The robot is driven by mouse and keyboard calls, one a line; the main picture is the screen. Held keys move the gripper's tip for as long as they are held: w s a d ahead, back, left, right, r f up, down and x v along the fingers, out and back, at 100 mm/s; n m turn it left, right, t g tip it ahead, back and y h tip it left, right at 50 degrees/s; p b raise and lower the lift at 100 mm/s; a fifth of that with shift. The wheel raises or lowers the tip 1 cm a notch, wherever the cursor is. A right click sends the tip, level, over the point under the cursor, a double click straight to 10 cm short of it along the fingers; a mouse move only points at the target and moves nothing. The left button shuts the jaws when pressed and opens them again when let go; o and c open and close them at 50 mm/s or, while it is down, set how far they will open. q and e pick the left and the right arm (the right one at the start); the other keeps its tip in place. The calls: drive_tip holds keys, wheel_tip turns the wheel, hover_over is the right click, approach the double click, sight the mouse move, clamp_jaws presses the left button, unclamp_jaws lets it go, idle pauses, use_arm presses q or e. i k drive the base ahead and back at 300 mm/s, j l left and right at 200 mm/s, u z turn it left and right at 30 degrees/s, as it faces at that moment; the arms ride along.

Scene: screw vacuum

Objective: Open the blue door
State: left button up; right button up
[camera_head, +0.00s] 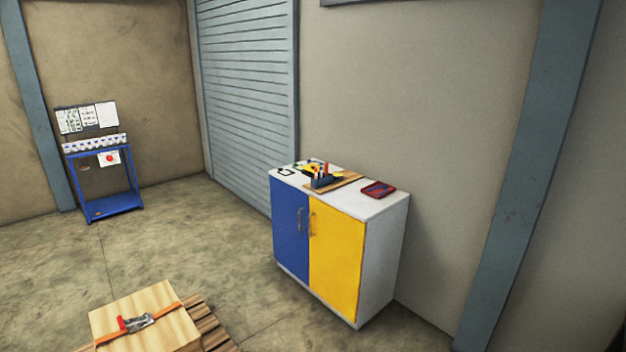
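The blue door (289,231) is the left front door of a white cabinet (381,262) that stands against the wall right of centre. It is closed, flush with the yellow door (337,262) beside it. A vertical handle (301,220) is on the blue door near its right edge. A second handle (311,222) is on the yellow door close by. Neither of my grippers shows in the head view, and the cabinet stands some distance away across the floor.
A wooden box (145,318) with an orange strap sits on a pallet (213,328) at the lower left, in front of the cabinet. Tools and a red tray (379,189) lie on the cabinet top. A blue stand (105,185) is at the far left.

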sight(290, 205)
drive_tip(key=i+l+z, duration=0.15)
drive_tip(key=i+z, duration=0.2)
drive_tip(key=i, duration=0.4)
drive_tip(key=i+z, duration=0.4)
drive_tip(key=i, duration=0.3)
